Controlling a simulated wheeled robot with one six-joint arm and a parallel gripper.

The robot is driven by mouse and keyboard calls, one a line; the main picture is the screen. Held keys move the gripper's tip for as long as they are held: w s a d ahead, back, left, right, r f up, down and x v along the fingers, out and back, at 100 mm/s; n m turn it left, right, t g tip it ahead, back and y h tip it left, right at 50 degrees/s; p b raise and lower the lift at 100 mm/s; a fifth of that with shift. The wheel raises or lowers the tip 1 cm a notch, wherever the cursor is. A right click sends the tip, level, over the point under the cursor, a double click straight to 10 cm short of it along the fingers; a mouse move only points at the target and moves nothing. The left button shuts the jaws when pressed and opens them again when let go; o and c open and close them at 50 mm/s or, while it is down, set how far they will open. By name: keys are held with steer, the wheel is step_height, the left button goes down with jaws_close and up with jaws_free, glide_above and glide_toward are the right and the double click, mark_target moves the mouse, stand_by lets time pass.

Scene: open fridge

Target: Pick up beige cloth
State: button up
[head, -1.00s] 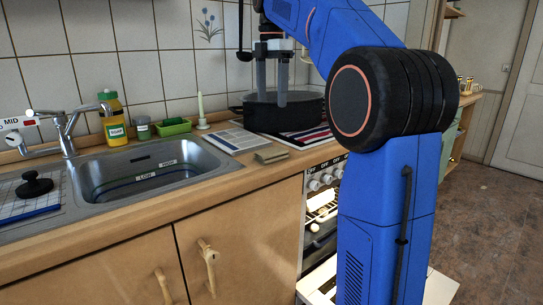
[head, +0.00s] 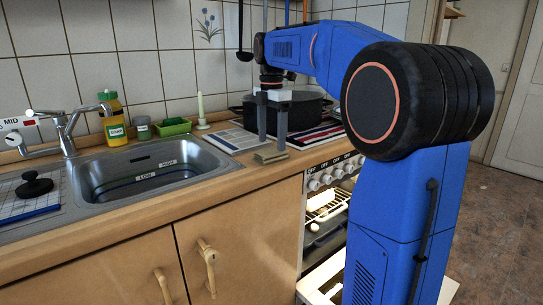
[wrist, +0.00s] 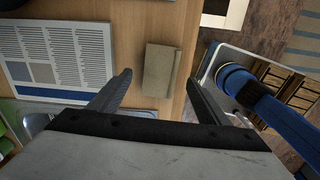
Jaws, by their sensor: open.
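The beige cloth (head: 270,157) is a small folded rectangle lying flat on the wooden counter near its front edge. In the wrist view the cloth (wrist: 161,70) lies ahead of and between the directions of the two fingers, clear of both. My gripper (head: 272,143) points down above the counter at the cloth, with its fingers apart and nothing between them. The gripper also shows in the wrist view (wrist: 159,88). In the head view the fingertips overlap the cloth's back edge; I cannot tell their exact height above it.
A printed sheet (head: 233,138) lies left of the cloth. A black pot (head: 312,108) stands on the stove behind. The sink (head: 150,172) is to the left. Stove knobs (head: 328,178) and an open oven (head: 325,212) are below right.

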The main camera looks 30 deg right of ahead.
mark_target(272, 150)
steer(key=shift+f, duration=2)
steer(key=c, duration=1.1)
steer(key=shift+r, duration=0.15)
steer(key=shift+c, duration=0.2)
step_height(272, 150, up, 10)
